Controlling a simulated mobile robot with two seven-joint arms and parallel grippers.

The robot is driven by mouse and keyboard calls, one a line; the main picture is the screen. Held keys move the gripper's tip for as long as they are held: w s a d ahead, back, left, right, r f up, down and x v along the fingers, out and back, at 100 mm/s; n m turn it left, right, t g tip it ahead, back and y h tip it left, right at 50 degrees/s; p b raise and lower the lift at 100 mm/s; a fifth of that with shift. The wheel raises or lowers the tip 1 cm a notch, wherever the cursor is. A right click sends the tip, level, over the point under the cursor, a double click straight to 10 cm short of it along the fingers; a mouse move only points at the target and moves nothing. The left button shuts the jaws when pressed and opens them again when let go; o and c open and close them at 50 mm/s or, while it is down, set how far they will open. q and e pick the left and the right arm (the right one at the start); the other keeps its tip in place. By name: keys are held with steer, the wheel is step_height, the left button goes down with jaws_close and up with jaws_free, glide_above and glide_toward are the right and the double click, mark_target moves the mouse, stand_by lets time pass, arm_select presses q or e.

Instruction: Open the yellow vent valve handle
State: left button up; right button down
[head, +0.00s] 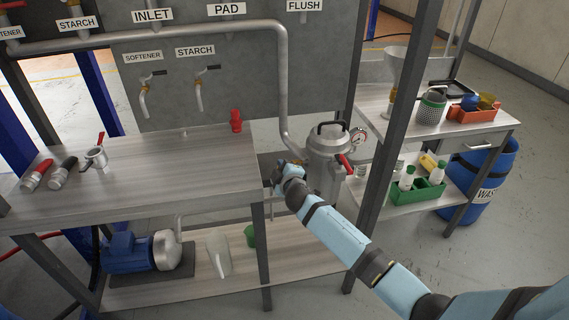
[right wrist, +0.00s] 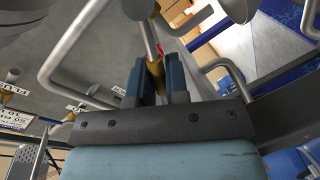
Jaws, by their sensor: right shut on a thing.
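My right gripper (head: 280,176) reaches in from the lower right in the head view, beside the steel filter vessel (head: 327,150) and just past the table's right edge. In the right wrist view its two dark fingers (right wrist: 157,82) are shut on a yellow-brown piece (right wrist: 155,72) at the end of a grey pipe. This piece looks like the yellow vent valve handle. In the head view the hand mostly hides it, so its angle cannot be told. My left gripper is not in view.
The vessel has a black top handle, a gauge (head: 358,136) and a red-handled valve (head: 345,162). A grey pipe (head: 283,90) runs down behind. The steel table (head: 150,165) lies left, and a dark post (head: 390,120) stands right of the vessel.

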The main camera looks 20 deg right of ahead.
steer(key=shift+a+f+n+h, duration=0.2)
steer(key=shift+f+n+h, duration=0.15)
steer(key=shift+n, duration=0.35)
steer(key=shift+f, duration=0.1)
steer(key=c, duration=1.1)
jaws_free()
steer(key=shift+c, duration=0.2)
steer(key=v, duration=1.3)
steer(key=shift+s+r+p, duration=0.2)
steer(key=shift+s+p, duration=0.1)
steer(key=shift+s, duration=0.05)
